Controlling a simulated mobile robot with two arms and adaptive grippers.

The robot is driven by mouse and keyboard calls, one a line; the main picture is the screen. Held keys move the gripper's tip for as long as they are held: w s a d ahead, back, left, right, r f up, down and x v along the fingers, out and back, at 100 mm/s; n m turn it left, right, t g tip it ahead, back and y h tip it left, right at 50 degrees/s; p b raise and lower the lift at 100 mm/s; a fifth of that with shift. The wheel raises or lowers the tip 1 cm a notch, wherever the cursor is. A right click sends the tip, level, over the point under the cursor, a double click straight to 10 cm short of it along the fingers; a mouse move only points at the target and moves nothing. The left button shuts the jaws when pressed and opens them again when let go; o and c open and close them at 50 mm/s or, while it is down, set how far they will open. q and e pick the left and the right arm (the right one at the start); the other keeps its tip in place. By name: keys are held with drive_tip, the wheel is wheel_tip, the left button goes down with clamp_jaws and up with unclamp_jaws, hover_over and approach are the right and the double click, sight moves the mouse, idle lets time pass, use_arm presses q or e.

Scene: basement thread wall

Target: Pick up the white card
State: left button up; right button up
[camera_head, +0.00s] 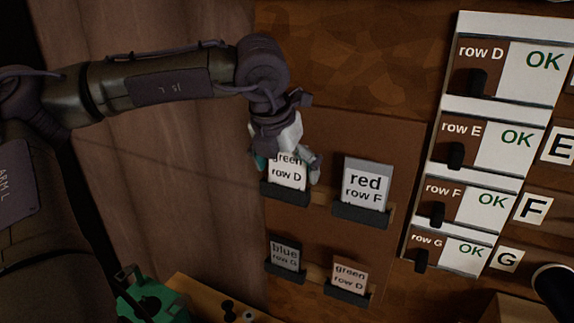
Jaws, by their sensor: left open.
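The white card (287,176), printed "green row D", stands in a dark holder (285,195) at the upper left of the brown board. My left gripper (287,165) is open at the top of this card, with a fingertip to each side of it. The gripper hides the card's top edge, and I cannot tell whether the fingers touch it. My right gripper is not in view.
Beside it are a light grey "red row F" card (365,186), a grey "blue row G" card (286,255) and a pinkish "green row D" card (349,277). A panel (484,105) with "OK" labels stands right. A green object (150,297) is lower left.

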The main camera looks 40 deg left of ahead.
use_arm(q)
drive_tip(key=shift+s, duration=0.1)
drive_tip(key=shift+d, duration=0.1)
drive_tip(key=shift+c, duration=1.2)
drive_tip(key=c, duration=0.5)
drive_tip(key=shift+r, duration=0.2)
